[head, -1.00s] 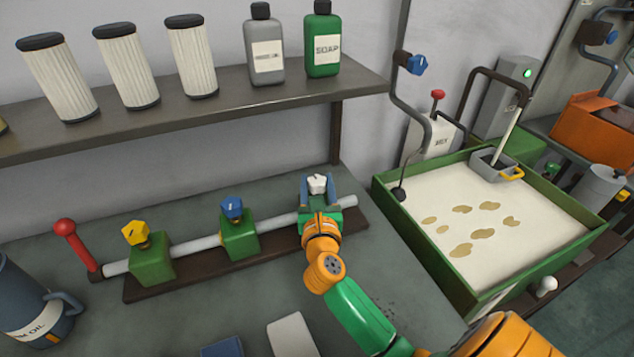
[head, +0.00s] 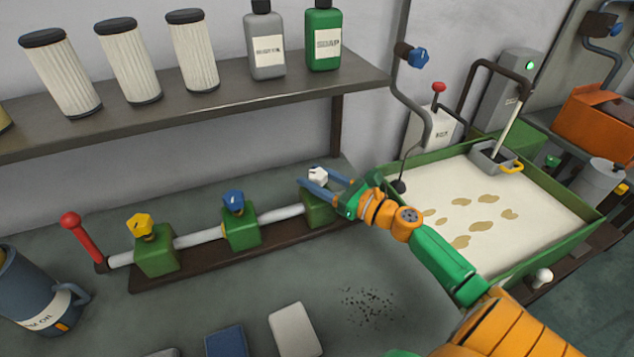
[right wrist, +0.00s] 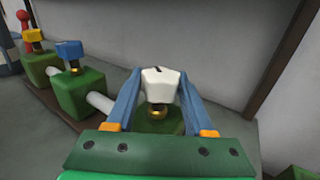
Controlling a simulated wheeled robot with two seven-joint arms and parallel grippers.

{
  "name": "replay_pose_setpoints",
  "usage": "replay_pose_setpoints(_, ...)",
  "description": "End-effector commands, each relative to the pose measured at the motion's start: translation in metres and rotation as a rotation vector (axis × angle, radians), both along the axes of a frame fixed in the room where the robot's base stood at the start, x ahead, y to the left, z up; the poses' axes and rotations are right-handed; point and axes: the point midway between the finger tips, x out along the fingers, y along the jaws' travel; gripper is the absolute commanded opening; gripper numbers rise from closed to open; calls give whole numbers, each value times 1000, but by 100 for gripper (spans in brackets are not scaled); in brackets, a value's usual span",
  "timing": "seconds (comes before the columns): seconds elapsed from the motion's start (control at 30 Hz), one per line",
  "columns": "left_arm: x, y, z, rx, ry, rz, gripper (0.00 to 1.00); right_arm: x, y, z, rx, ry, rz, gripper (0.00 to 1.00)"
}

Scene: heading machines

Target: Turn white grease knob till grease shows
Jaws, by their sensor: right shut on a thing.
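The white grease knob (head: 318,176) sits on the rightmost green block (head: 319,208) of a pipe manifold. In the right wrist view the white knob (right wrist: 160,84) stands between the two blue fingers, with a dark mark on its top and a brass stem below. My right gripper (head: 317,182) reaches in from the right and is shut on the white knob. It also shows in the right wrist view (right wrist: 158,88). No grease can be made out at the block. My left gripper is not in view.
A blue knob (head: 233,201) and a yellow knob (head: 140,224) top the other green blocks. A red lever (head: 80,238) stands at the pipe's left end. A shelf (head: 200,103) with filters and bottles hangs above. A green-rimmed tray (head: 578,209) is at right.

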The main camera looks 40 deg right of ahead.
Motion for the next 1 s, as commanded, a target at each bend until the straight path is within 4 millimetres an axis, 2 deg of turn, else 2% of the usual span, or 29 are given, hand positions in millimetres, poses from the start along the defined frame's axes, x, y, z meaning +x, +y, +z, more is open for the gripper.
replay_pose_setpoints(0.03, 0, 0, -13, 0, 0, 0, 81, 1, -2, -6, -3, -3, 37, 0)
replay_pose_setpoints(0.5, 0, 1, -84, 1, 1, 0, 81, 0, 1, -6, 0, -8, 429, 0)
replay_pose_setpoints(0.7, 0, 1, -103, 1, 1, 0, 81, -1, 2, -4, 1, -6, 536, 0)
replay_pose_setpoints(1.0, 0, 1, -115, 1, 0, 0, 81, -1, 3, -1, 1, -3, 615, 0)
